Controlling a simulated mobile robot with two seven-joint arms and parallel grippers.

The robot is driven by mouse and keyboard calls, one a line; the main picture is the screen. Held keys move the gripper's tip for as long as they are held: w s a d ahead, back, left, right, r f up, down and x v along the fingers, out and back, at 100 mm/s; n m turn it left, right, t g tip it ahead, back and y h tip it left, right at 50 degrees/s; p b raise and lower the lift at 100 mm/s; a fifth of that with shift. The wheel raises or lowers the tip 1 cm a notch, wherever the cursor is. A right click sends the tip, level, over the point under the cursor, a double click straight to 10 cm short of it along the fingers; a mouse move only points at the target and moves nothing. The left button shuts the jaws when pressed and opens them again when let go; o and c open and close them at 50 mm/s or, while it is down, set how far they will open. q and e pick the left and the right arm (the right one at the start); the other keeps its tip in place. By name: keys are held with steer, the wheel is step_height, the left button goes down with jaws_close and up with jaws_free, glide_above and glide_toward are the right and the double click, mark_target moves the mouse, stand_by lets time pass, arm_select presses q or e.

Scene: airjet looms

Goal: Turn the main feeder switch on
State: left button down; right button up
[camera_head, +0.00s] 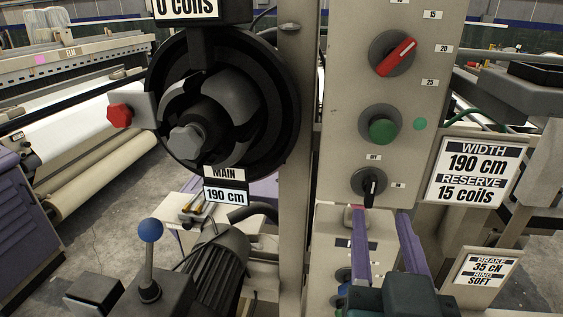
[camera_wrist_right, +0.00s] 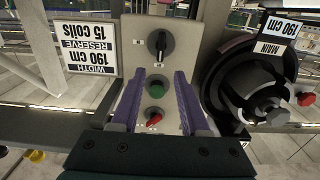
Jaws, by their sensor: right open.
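The grey control panel (camera_head: 345,100) stands upright at centre right of the head view. Low on it is a black rotary switch (camera_head: 370,185) with small labels; its handle points roughly up and down. This switch also shows near the top of the right wrist view (camera_wrist_right: 159,42), which is inverted. The main feeder (camera_head: 215,105), a black drum marked MAIN 190 cm, is left of the panel. My right gripper (camera_head: 380,214) is open and empty, its purple fingers just below the switch; contact cannot be told. They also show in the wrist view (camera_wrist_right: 158,82). My left gripper is not in view.
Above the switch are a green button (camera_head: 384,131) and a red-handled selector (camera_head: 396,56). A WIDTH sign (camera_head: 478,172) sits to the right. A red knob (camera_head: 120,115) sits by the feeder. A blue-ball lever (camera_head: 150,231) and a dark motor stand lower left.

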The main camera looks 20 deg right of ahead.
mark_target(374, 184)
steer(key=p+x, duration=0.1)
steer(key=x, duration=0.7)
steer(key=shift+w, duration=0.1)
steer(key=shift+c, duration=0.3)
jaws_close()
